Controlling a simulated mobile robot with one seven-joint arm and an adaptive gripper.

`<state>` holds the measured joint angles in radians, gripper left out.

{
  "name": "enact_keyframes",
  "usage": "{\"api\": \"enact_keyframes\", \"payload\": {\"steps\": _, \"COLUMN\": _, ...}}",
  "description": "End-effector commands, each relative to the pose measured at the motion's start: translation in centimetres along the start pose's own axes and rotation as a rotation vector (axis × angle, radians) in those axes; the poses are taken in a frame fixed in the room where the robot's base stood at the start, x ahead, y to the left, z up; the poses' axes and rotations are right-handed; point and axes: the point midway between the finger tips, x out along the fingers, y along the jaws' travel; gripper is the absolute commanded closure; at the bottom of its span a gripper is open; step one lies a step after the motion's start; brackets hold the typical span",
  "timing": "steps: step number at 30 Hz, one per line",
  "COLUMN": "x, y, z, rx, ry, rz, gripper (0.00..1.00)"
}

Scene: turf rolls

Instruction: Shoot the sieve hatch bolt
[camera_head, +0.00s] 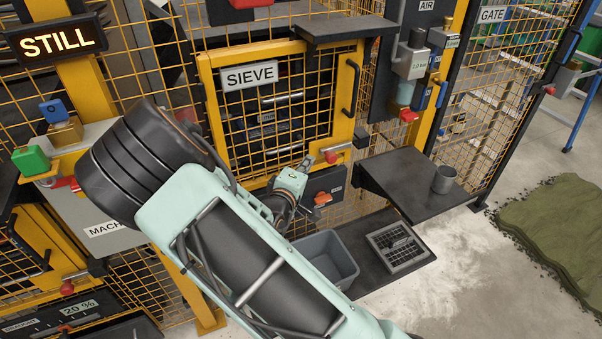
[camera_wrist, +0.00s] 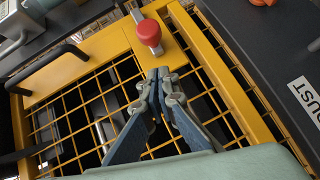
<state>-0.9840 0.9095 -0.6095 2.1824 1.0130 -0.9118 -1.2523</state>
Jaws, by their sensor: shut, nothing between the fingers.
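The sieve hatch (camera_head: 243,90) is a yellow-framed mesh door with a SIEVE label, and it looks closed. Its black handle (camera_head: 350,88) is at the right side; it also shows in the wrist view (camera_wrist: 45,68). The bolt, a short metal bar (camera_head: 342,148), lies at the hatch's lower right with a red knob (camera_head: 331,157). In the wrist view the red knob (camera_wrist: 149,32) stands on the bar, just beyond my fingertips. My gripper (camera_head: 306,164) is shut and empty, left of the knob in the head view; its fingertips (camera_wrist: 160,73) look close to the bar. Contact cannot be told.
A dark box with an orange knob (camera_head: 322,199) hangs just below the bolt. A dark shelf (camera_head: 408,180) with a metal cup (camera_head: 444,179) juts out to the right. A grey bin (camera_head: 327,260) and a gridded tray (camera_head: 398,247) stand lower. Turf (camera_head: 555,225) lies on the floor at right.

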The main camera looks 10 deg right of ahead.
Motion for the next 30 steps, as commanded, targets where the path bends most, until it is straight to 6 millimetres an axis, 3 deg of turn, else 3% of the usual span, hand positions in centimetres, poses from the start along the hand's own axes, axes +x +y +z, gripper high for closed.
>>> {"api": "enact_keyframes", "payload": {"steps": 1, "x": 0.7, "y": 0.0, "z": 1.0, "rx": -0.003, "ry": -0.006, "rz": 0.001, "gripper": 1.00}}
{"api": "enact_keyframes", "payload": {"steps": 7, "x": 2.2, "y": 0.0, "z": 2.5, "rx": -0.002, "ry": -0.003, "rz": -0.001, "gripper": 1.00}}
{"api": "enact_keyframes", "payload": {"steps": 22, "x": 2.8, "y": 0.1, "z": 3.1, "rx": -0.001, "ry": -0.001, "rz": 0.000, "gripper": 1.00}}
{"api": "enact_keyframes", "payload": {"steps": 30, "x": 5.7, "y": 1.0, "z": 6.0, "rx": -0.001, "ry": -0.003, "rz": 0.000, "gripper": 1.00}}
